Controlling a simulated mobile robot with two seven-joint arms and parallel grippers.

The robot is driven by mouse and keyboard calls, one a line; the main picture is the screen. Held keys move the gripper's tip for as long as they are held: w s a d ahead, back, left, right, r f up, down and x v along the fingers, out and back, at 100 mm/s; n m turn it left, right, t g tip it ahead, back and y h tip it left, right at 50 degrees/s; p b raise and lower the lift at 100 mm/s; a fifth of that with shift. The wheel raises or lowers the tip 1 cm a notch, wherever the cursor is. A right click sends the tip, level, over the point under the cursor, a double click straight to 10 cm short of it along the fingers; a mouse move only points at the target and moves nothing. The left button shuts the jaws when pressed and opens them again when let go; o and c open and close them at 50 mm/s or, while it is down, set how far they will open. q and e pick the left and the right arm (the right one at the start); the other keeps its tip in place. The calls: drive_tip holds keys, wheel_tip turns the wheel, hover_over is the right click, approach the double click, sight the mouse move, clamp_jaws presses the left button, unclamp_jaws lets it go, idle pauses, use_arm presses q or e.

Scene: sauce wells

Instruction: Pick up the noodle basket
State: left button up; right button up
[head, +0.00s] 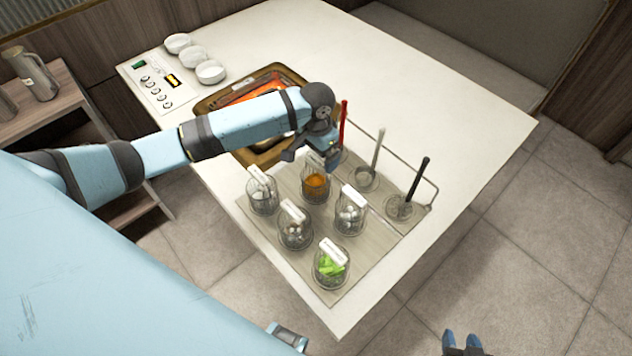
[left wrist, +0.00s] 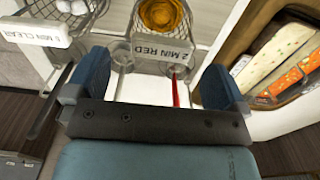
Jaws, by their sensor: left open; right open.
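Wire noodle baskets stand at the right of the grey mat, with a red handle (head: 344,122), a grey-white handle (head: 377,148) and a black handle (head: 420,178). The red-handled basket is mostly hidden behind my left gripper (head: 320,158). That gripper is open above the orange-filled container (head: 316,186), beside the red handle. In the left wrist view, the red handle (left wrist: 176,92) shows between the open fingers (left wrist: 152,82), apart from both, below a "2 MIN RED" label (left wrist: 163,51). My right gripper (head: 463,343) is open and empty at the bottom edge, over the floor.
Several clear containers with labels, including one with green food (head: 330,266), stand on the mat (head: 345,293). White bowls (head: 210,72) and a control panel (head: 158,82) are at the far left. The counter's right side is clear.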

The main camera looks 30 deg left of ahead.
sight(316, 161)
use_arm(q)
drive_tip(key=shift+a+f, duration=0.1)
drive_tip(key=shift+f, duration=3.3)
drive_tip(key=c, duration=0.7)
drive_tip(key=shift+c, duration=0.2)
drive_tip(key=shift+w+r, duration=0.1)
drive_tip(key=shift+r, duration=0.05)
wheel_tip(316, 161, up, 20)
